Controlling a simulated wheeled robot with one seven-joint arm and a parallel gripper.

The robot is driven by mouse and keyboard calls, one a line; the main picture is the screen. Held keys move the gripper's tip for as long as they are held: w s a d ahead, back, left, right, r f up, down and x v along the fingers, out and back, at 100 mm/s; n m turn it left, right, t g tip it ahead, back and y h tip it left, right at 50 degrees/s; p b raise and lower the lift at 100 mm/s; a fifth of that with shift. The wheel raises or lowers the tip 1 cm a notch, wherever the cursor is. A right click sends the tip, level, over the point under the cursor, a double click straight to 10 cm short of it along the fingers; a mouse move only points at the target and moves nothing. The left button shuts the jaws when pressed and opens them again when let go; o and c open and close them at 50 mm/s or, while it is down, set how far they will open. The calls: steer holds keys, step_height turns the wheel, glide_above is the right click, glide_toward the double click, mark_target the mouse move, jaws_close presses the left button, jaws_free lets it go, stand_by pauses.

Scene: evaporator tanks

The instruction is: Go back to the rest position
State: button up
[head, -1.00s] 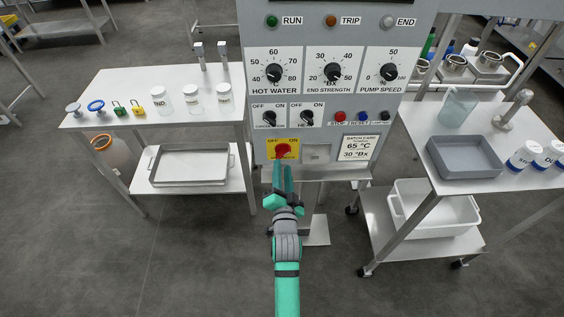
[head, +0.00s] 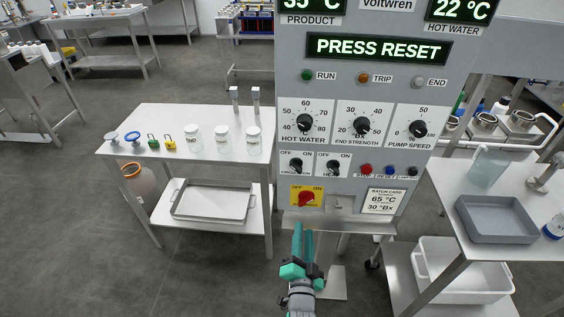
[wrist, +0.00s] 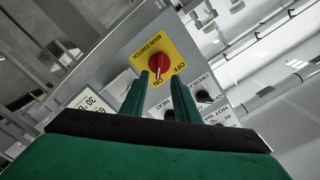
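My gripper (head: 303,228) is in front of the control panel (head: 345,190), below the red main switch (head: 307,198) on its yellow plate. In the wrist view, my two green fingers (wrist: 161,76) stand apart with nothing between them. The red main switch (wrist: 159,66) shows beyond their tips, clear of them. I cannot tell for sure which way its knob points. The panel's display (head: 378,49) reads PRESS RESET. My arm reaches forward from the bottom edge of the head view.
A steel table (head: 165,113) with jars and valves stands left of the panel, with a metal tray (head: 213,202) on its lower shelf. A right table (head: 530,183) holds a grey tray (head: 496,218), with a white bin (head: 460,272) below. Open floor (head: 60,200) lies at left.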

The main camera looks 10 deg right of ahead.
steer(key=s+a+f+n+y, duration=0.1)
steer(key=s+a+f+n, duration=0.2)
steer(key=s, duration=0.5)
steer(key=s+a+f+n+g+y, duration=0.1)
steer(key=s+a+n, duration=0.2)
steer(key=s+a, duration=0.45)
steer(key=s+a+f+n+y, duration=0.1)
steer(key=s+a+n, duration=0.15)
steer(key=s, duration=0.75)
steer(key=s+a+r+n+g+y, duration=0.1)
steer(key=s+a+r+n+y, duration=0.1)
steer(key=s, duration=0.7)
steer(key=shift+s+a+r+n, duration=0.35)
steer(key=shift+a+r+n, duration=0.3)
steer(key=shift+n, duration=0.3)
steer(key=shift+d, duration=0.1)
steer(key=shift+c, duration=0.7)
